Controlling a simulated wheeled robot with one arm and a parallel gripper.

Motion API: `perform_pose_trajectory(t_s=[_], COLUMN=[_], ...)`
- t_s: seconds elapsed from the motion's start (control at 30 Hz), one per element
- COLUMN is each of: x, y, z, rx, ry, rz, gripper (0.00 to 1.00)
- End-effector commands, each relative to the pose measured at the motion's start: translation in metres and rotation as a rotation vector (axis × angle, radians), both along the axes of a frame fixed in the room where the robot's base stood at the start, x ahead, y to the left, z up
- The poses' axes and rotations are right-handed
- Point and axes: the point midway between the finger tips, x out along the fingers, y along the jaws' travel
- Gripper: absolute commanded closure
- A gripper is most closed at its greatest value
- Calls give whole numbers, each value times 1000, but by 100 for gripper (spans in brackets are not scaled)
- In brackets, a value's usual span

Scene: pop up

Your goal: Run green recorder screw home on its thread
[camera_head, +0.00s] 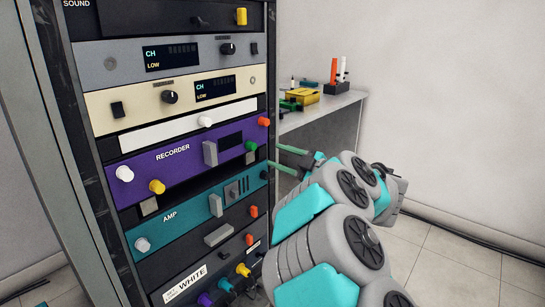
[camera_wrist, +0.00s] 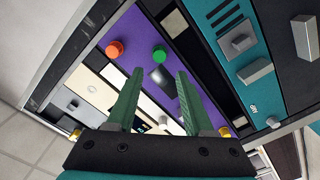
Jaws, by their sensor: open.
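In the wrist view the green screw (camera_wrist: 159,53) shows just beyond the gap between my fingertips. How deep it sits in its thread cannot be told. My gripper (camera_head: 273,156) is at the right side of the rack, with its green fingers pointing at the panel. In the wrist view my gripper (camera_wrist: 160,73) is open and empty, with one finger on either side of the line to the screw and apart from it.
The teal amp panel (camera_head: 190,208) lies directly below, with grey handles and a slotted switch. A white knob (camera_head: 124,173) and a yellow knob (camera_head: 157,187) are at the recorder's left. A grey bench (camera_head: 330,108) with a yellow box (camera_head: 302,96) stands behind my arm.

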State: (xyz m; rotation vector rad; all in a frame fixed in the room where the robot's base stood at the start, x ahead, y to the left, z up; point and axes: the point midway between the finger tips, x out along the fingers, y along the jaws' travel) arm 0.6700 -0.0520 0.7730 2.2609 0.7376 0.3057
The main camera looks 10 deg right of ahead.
Motion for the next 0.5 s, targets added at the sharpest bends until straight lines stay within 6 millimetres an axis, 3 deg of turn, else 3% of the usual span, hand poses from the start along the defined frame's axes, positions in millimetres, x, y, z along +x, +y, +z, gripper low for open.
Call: perform_pose_trajectory(t_s=[0.5], x=[45], y=[35], z=[-1], rx=[-1], ry=[-2], rz=[4], gripper=[48])
